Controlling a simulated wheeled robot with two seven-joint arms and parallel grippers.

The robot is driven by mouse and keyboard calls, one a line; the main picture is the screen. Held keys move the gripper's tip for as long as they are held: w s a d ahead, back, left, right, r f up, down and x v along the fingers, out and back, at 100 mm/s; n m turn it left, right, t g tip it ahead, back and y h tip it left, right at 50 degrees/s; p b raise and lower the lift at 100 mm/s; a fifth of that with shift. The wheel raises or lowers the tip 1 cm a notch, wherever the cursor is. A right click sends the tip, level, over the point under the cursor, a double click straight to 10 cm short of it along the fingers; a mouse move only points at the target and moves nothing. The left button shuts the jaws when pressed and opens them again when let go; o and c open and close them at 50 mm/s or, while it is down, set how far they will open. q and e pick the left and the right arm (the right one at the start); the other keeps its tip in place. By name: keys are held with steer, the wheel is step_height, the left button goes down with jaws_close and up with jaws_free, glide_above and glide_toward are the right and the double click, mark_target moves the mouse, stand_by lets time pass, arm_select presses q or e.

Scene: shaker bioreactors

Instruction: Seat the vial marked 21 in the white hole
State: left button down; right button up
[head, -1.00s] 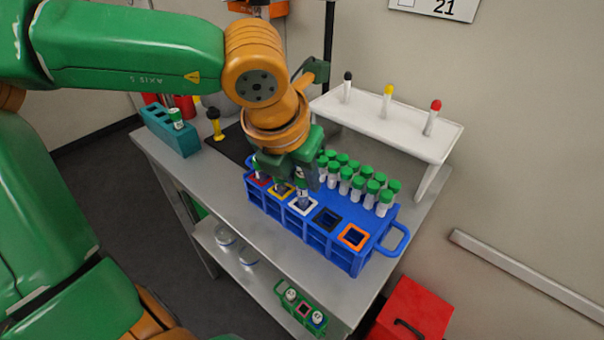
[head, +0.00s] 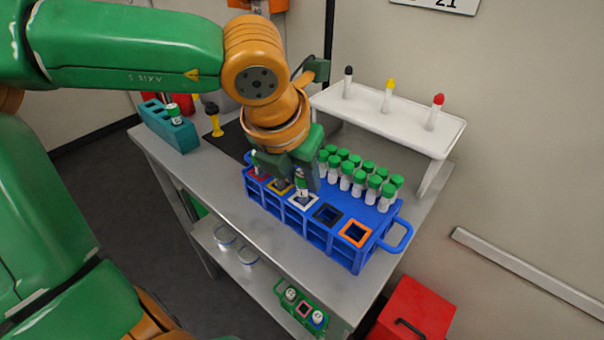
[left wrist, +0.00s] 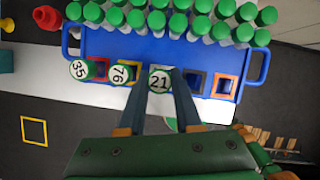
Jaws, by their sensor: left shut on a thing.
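The vial marked 21 (left wrist: 159,81) has a green cap with a white numbered top. In the left wrist view it sits between the fingers of my left gripper (left wrist: 160,90), which is shut on it. In the head view the vial (head: 302,187) is roughly upright at the white-framed hole (head: 303,205) of the blue rack (head: 345,255). I cannot tell how deep its lower end is in the hole. My left gripper (head: 298,180) comes down from above. My right gripper is not in view.
Vials 35 (left wrist: 80,69) and 76 (left wrist: 120,74) stand in the red and yellow holes. The black (head: 327,216) and orange (head: 354,234) holes look empty. Several green-capped vials fill the rack's back rows. A white shelf (head: 450,137) stands behind; a teal rack (head: 180,136) stands left.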

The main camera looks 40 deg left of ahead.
arm_select(q)
steer(key=shift+f+b, duration=0.65)
steer(key=shift+b, duration=0.1)
stand_by(0.7)
steer(key=c, duration=0.5)
jaws_free()
steer(key=v, duration=0.7)
steer(key=shift+s+r+p, duration=0.1)
steer(key=shift+r+p, duration=0.05)
steer(key=shift+p, duration=0.15)
